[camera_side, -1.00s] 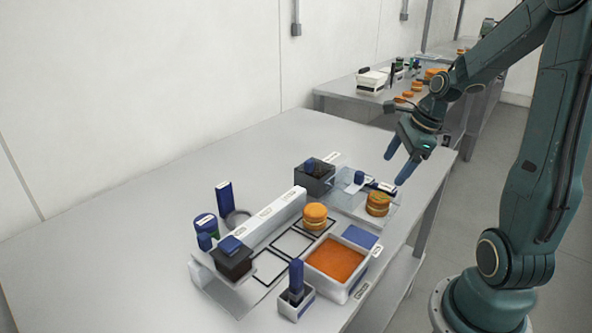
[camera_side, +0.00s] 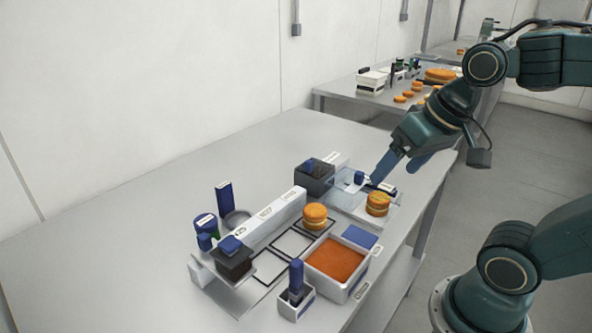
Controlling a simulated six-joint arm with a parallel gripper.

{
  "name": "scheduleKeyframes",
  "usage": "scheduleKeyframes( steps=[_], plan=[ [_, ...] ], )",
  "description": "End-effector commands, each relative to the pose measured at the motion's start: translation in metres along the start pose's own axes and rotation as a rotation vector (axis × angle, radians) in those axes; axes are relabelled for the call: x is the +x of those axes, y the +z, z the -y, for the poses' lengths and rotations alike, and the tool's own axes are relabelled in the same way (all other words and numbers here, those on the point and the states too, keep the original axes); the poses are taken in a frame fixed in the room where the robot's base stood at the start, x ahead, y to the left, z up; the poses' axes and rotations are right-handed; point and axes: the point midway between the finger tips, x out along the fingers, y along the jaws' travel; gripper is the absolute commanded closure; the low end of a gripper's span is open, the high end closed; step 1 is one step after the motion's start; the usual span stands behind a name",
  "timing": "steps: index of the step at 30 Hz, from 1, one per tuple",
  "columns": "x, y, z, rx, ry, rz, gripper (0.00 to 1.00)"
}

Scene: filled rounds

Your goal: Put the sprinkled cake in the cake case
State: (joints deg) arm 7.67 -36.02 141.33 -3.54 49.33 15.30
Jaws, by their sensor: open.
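Two round orange layered cakes show. One cake (camera_side: 315,216) sits on a black-outlined square in the middle of the station. The other cake (camera_side: 377,205) sits on a pale plate at the right; sprinkles are too small to make out for certain on either. A clear box (camera_side: 343,190), which looks like the cake case, stands behind and left of the right cake, with a blue knob (camera_side: 359,177) at its far side. My gripper (camera_side: 392,176) is open, its blue fingers slanting down to the left close to the knob; contact cannot be told.
A white tray of orange filling (camera_side: 337,262) and a small white holder with a blue-handled tool (camera_side: 296,293) stand in front. A labelled white rail (camera_side: 265,228) and dark boxes (camera_side: 314,178) stand at the left and back. The table's left side is clear.

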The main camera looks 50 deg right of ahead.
Motion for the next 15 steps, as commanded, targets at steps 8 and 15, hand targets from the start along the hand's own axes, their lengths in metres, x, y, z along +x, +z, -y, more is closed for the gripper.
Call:
scheduleKeyframes(
  steps=[8,15],
  plan=[
    [-0.015,0.021,0.008,-0.312,-0.024,-0.042,0.23],
    [-0.016,0.023,0.008,-0.344,-0.025,-0.045,0.23]
  ],
)
